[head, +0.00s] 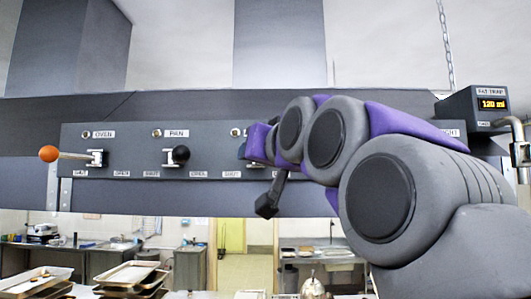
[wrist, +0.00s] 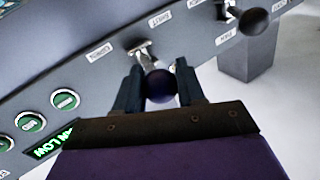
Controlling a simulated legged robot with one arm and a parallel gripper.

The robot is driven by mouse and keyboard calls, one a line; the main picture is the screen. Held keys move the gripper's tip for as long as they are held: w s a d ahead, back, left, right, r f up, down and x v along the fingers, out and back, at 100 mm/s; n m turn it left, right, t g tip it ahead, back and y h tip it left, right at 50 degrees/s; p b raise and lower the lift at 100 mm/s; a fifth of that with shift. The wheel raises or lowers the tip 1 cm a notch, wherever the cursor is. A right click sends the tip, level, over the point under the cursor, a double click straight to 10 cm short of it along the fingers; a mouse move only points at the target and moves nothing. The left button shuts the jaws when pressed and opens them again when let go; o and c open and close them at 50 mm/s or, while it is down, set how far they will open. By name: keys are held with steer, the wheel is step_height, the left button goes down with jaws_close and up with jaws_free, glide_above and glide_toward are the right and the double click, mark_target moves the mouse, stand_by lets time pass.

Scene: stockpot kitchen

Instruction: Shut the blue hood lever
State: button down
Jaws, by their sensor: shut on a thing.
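In the wrist view, a dark blue ball knob (wrist: 160,88) sits between the two fingers of my gripper (wrist: 158,68), which is shut on it. The knob's lever joins a metal bracket (wrist: 143,52) on the grey panel, just beyond the fingertips. The label wording beside the lever is too blurred to read surely.
Left on the panel are an orange-knobbed lever (head: 48,153) under OVEN and a black-knobbed lever (head: 181,154) under PAN. A dark knob (wrist: 254,21) stands right of my gripper in the wrist view. Green buttons (wrist: 30,121) lie left. A FAT TRAP display (head: 492,104) is at right.

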steer(key=a+m+t+h+p, duration=0.1)
steer(key=a+m+h+p, duration=0.1)
steer(key=h+p, duration=0.1)
steer(key=a+m+h+p, duration=0.2)
steer(key=h+p, duration=0.1)
steer(key=shift+w+a+f+t, duration=0.2)
steer(key=shift+t, duration=0.2)
steer(key=shift+s+a+r+p, duration=0.15)
steer(key=shift+a+p, duration=0.05)
steer(key=shift+p, duration=0.1)
steer(key=shift+a+r, duration=0.1)
steer(key=shift+a, duration=0.55)
stand_by(0.7)
steer(key=c, duration=1)
jaws_free()
steer(key=shift+o, duration=1.3)
steer(key=shift+w+a, duration=0.2)
steer(key=shift+a, duration=0.2)
steer(key=shift+w+d, duration=0.15)
steer(key=shift+d, duration=0.1)
